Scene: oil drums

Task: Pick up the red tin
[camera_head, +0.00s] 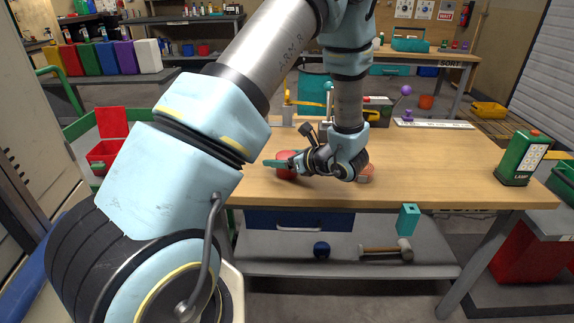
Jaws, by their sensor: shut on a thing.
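The red tin (286,172) is at the left front part of the wooden workbench (440,177). My gripper (284,163) reaches it from the right, with its jaws closed on the tin. A teal finger crosses in front of the tin's upper part and hides some of it. I cannot tell whether the tin touches the bench or is lifted.
A reddish-orange object (367,174) is partly hidden behind my wrist. A green can (523,158) stands at the bench's right end. The bench between wrist and can is clear.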

